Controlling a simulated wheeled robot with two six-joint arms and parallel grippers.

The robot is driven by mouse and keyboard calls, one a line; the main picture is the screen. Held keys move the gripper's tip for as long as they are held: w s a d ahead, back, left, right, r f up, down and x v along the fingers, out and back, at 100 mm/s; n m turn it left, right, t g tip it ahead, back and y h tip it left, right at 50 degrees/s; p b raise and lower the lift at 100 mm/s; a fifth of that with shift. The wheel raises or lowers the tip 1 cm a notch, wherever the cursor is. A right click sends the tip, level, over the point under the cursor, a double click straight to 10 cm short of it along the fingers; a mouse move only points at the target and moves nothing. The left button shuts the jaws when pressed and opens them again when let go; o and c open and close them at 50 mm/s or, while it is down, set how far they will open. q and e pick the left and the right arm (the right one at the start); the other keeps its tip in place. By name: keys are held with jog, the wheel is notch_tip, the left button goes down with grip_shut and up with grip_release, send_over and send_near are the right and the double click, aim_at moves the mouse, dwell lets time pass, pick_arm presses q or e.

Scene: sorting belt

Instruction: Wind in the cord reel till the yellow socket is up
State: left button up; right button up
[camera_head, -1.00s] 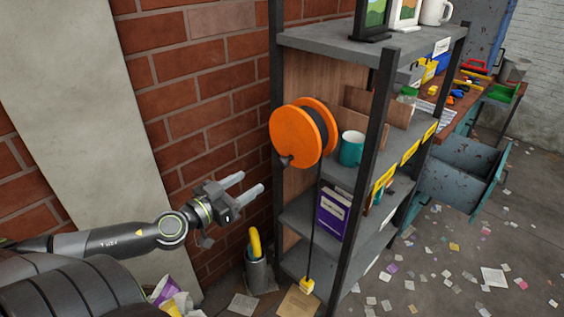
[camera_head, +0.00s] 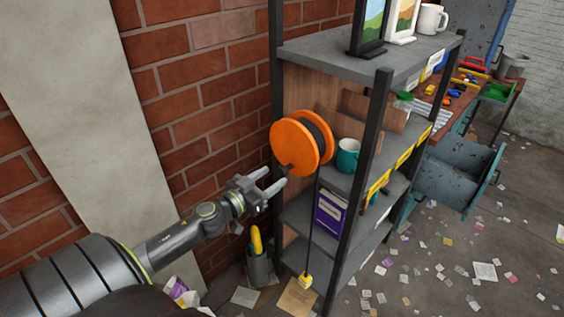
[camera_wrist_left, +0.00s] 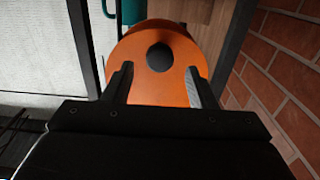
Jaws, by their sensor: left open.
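The orange cord reel (camera_head: 294,147) is mounted at the side of the shelf, with a dark cord (camera_head: 313,222) hanging from it. The yellow socket (camera_head: 305,281) hangs at the cord's lower end, low by the bottom shelf. The reel's dark crank knob (camera_head: 285,170) is on the near face of the disc. My left gripper (camera_head: 277,179) is open, its fingertips close to the knob. In the left wrist view the reel's orange disc (camera_wrist_left: 160,88) lies ahead and the round knob (camera_wrist_left: 160,57) shows centred beyond the spread fingers; the fingers do not hold it. My right gripper is out of view.
The grey shelf unit (camera_head: 355,66) holds a teal mug (camera_head: 348,155) just right of the reel and a purple box (camera_head: 329,212) below. A brick wall (camera_head: 215,110) is close behind my left arm. A grey bin (camera_head: 258,266) stands on the floor.

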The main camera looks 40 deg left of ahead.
aim_at(280, 173)
pick_arm(q)
jog(key=w+p, duration=0.1)
jog(key=w, duration=0.2)
jog(key=shift+w+d+r+p, duration=0.15)
jog(key=shift+w+d+p, duration=0.05)
jog(key=shift+p, duration=0.15)
jog(key=shift+w, duration=0.85)
grip_shut()
